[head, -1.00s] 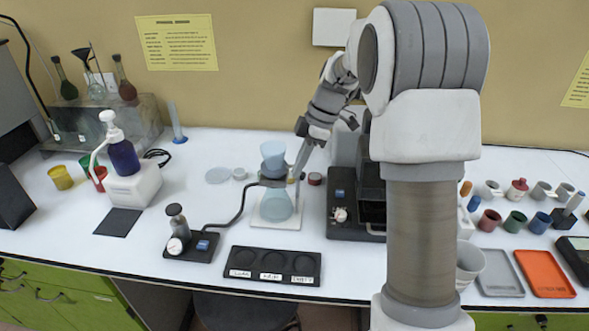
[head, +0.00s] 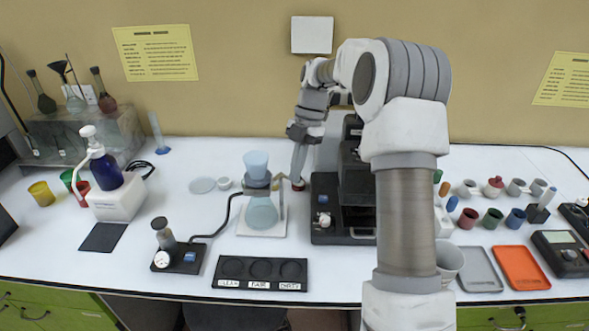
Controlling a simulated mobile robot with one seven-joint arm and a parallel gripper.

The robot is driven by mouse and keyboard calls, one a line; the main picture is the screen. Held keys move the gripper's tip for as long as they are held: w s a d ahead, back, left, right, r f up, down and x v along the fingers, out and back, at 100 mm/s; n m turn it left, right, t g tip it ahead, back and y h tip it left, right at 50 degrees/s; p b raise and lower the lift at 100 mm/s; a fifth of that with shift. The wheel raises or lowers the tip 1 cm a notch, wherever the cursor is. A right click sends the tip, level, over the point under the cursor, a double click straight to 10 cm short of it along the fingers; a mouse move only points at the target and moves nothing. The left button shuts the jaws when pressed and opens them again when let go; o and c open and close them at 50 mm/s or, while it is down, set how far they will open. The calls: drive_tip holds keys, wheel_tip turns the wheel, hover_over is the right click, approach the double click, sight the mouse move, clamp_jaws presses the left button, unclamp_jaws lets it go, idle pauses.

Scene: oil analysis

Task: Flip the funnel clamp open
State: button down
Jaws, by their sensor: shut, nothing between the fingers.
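The filter flask (head: 262,213) stands on a white base plate with the light-blue funnel (head: 257,164) upright on top of it. The dark funnel clamp (head: 259,183) sits around the joint between funnel and flask; whether it is open or closed is too small to tell. My gripper (head: 298,182) points down just right of the clamp, with a small gap in the picture. It is shut and empty.
A black machine (head: 330,215) stands right of the flask. A pump with a gauge (head: 177,258) and its hose lie to the left. A black three-well tray (head: 260,272) lies in front. A clear dish (head: 202,186) lies at back left.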

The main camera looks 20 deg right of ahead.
drive_tip(key=shift+w+a, duration=0.1)
drive_tip(key=shift+w+a+p, duration=0.35)
drive_tip(key=shift+a, duration=0.2)
